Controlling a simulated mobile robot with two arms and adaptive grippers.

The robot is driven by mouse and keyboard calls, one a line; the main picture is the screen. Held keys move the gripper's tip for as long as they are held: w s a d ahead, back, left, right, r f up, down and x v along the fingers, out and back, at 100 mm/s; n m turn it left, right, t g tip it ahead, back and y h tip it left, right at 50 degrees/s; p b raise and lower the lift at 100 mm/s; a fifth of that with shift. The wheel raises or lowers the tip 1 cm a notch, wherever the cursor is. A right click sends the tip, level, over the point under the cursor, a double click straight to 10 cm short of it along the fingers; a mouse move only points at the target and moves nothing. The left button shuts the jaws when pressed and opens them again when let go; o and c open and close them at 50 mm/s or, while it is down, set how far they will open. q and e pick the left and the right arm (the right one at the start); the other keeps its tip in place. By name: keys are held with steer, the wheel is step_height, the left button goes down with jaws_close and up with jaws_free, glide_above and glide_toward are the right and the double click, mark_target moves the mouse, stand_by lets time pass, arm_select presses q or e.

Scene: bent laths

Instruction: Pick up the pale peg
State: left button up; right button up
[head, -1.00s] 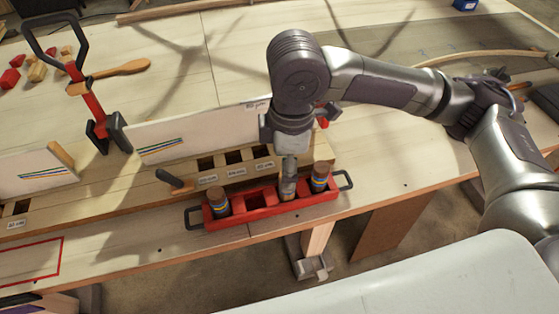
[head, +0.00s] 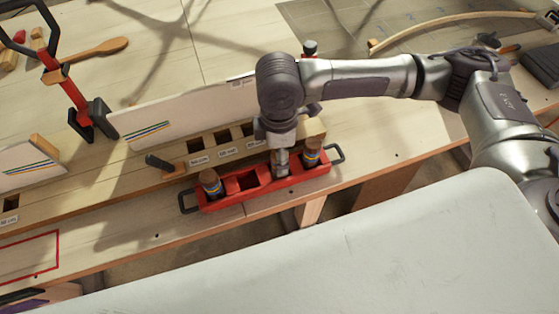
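A red tray (head: 222,201) with dark end handles stands at the front edge of the wooden bench. My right gripper (head: 282,170) points down into the tray, just left of the right-hand peg. Its fingertips are low and small in the view, and I cannot tell whether they are open or hold anything. No separate pale peg shows clearly; the gripper hides that part of the tray. My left gripper is out of view.
Behind the tray is a wooden rack (head: 110,208) with labelled square holes and a dark-handled tool (head: 165,165). A white board (head: 185,112) stands behind it. A red clamp (head: 70,88) stands at left. The bench right of the tray is mostly clear.

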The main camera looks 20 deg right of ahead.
step_height(320, 180, down, 3)
steer(key=shift+w+d, duration=0.1)
steer(key=shift+w, duration=0.05)
steer(key=c, duration=1.3)
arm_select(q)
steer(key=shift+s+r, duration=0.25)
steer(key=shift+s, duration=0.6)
arm_select(e)
steer(key=shift+r, duration=0.1)
